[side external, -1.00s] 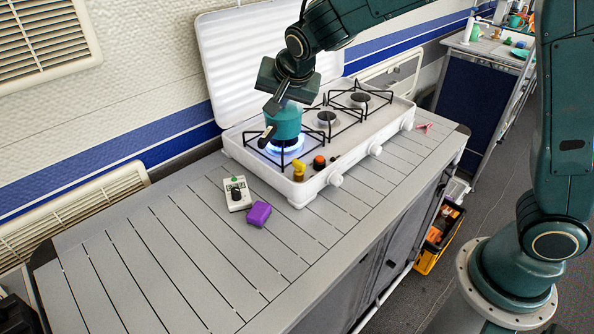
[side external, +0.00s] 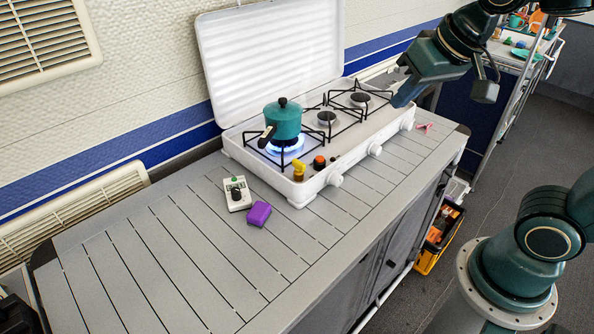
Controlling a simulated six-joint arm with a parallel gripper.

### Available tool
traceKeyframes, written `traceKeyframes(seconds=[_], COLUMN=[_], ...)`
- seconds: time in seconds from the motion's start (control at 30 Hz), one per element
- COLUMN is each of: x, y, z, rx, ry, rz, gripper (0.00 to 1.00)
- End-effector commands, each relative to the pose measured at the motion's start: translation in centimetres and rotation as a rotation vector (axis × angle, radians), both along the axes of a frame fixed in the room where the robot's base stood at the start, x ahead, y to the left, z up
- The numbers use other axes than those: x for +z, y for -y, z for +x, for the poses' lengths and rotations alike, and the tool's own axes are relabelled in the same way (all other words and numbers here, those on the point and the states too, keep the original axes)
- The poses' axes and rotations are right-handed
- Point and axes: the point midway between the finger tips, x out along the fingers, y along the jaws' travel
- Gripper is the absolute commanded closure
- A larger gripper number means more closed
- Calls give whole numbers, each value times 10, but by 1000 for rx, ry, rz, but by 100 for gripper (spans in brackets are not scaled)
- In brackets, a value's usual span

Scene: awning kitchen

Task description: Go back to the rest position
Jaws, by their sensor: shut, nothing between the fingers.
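My gripper (side external: 402,97) is in the upper right of the side external view. It hangs in the air over the right end of the stove and is shut with nothing in it. A teal pot (side external: 283,122) with a black lid knob and black handle stands upright on the left burner of the white stove (side external: 345,157). A blue flame (side external: 286,144) burns under the pot. My gripper is well to the right of the pot and apart from it.
A white timer-like device (side external: 237,194) and a purple block (side external: 259,213) lie on the slatted counter (side external: 160,260). A yellow item (side external: 299,170) and an orange-topped knob (side external: 319,162) sit at the stove's front. The open white lid (side external: 270,60) stands behind. The counter's left part is clear.

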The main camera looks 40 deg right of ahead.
Motion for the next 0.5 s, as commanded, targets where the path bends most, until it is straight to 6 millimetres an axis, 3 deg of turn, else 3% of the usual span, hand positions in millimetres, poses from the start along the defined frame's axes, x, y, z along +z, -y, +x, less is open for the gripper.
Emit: traceKeyframes(seconds=[0.2, 0.5], x=[-6, -17], y=[2, 1], z=[-52, -87], rx=[132, 239], ry=[-11, -24], rz=[-48, -90], gripper=[100, 100])
